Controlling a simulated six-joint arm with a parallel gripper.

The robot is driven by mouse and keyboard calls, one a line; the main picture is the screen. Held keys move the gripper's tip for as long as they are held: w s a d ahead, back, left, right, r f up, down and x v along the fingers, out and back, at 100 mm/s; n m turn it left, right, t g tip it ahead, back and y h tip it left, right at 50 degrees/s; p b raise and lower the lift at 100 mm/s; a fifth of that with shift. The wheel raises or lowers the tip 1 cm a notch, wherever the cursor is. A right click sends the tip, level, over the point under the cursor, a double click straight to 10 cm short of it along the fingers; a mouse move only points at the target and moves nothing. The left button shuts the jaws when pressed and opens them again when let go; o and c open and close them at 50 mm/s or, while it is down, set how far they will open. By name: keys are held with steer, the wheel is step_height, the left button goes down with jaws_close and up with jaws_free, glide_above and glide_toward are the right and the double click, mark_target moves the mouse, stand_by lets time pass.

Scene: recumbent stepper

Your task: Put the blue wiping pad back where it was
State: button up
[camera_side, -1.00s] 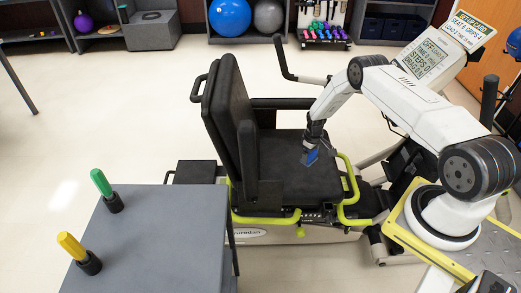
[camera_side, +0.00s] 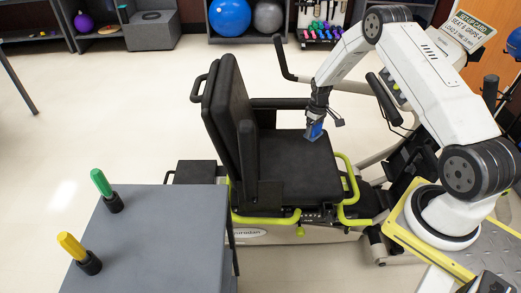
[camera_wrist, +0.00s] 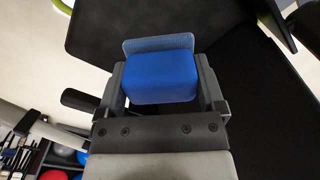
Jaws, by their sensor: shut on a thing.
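The blue wiping pad (camera_side: 314,131) is between the fingers of my gripper (camera_side: 316,122) in the side view. My gripper points down above the black seat (camera_side: 290,165) of the stepper, and the pad is near the seat's upper right part. I cannot tell whether the pad touches the seat. In the wrist view the blue pad (camera_wrist: 160,78) fills the space between the two grey fingers of my gripper (camera_wrist: 162,85), which are shut on it. A lighter blue strip shows along the pad's far edge.
The black backrest (camera_side: 232,125) rises left of the seat. A lime-green rail (camera_side: 348,180) runs at the seat's right side. A grey table (camera_side: 160,240) with a green-handled tool (camera_side: 105,188) and a yellow-handled tool (camera_side: 78,252) stands front left. A sign card (camera_side: 468,30) is at the upper right.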

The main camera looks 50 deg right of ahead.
step_height(320, 180, up, 26)
steer(key=f, duration=0.1)
steer(key=w+a+n, duration=0.2)
steer(key=a+n, duration=0.2)
steer(key=a, duration=2.1)
steer(key=s+a+n, duration=0.3)
steer(key=s+a, duration=0.3)
steer(key=a, duration=0.4)
steer(key=s+a+n, duration=0.2)
steer(key=s+a, duration=0.4)
steer(key=a, duration=0.5)
step_height(320, 180, down, 11)
steer(key=shift+w+d+r, duration=0.15)
steer(key=shift+d+r, duration=0.05)
steer(key=shift+d, duration=0.05)
